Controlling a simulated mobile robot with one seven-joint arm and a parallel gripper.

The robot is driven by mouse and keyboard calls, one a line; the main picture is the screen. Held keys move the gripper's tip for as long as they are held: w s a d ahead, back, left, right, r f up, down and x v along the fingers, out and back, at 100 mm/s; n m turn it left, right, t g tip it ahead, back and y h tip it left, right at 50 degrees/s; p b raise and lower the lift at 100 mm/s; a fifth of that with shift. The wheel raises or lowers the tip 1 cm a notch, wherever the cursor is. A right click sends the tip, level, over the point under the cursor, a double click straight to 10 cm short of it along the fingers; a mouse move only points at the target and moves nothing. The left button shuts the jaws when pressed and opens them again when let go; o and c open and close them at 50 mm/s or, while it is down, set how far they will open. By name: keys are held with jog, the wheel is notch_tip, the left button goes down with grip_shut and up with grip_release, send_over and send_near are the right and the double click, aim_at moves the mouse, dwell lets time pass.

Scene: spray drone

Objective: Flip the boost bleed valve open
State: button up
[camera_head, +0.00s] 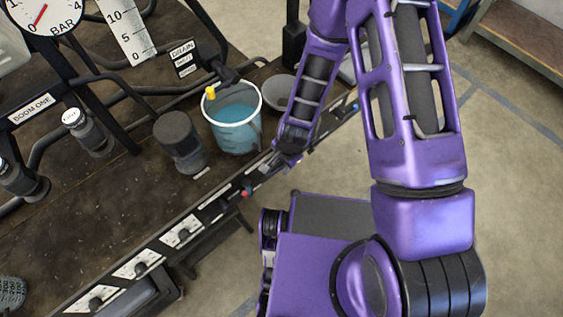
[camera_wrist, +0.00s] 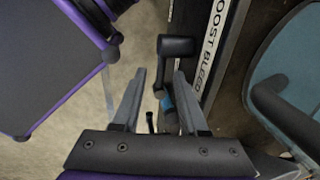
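The boost bleed valve (camera_wrist: 175,46) shows in the wrist view as a black lever with a thick end lying crosswise and a thinner arm running down from it. It sits beside the white "BOOST BLEED" label (camera_wrist: 213,45). A blue piece (camera_wrist: 167,103) shows below it. My gripper (camera_wrist: 160,72) is open, with its two grey fingers either side of the lever's lower part; I cannot tell whether they touch it. In the head view my gripper (camera_head: 262,178) is small and dark at the bench's front rail, and I cannot make out this valve there.
The front rail (camera_head: 160,248) carries several labelled levers. On the bench stand a bucket of blue liquid (camera_head: 238,138), also in the wrist view (camera_wrist: 262,88), a dark canister (camera_head: 180,142) and a drain outlet (camera_head: 225,76). Open floor (camera_head: 520,200) lies right.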

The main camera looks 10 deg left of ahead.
jog(key=shift+r, duration=0.1)
notch_tip(320, 180, up, 17)
jog(key=s+d+p, duration=0.2)
jog(key=p, duration=0.2)
jog(key=shift+d, duration=0.3)
dwell(0.4)
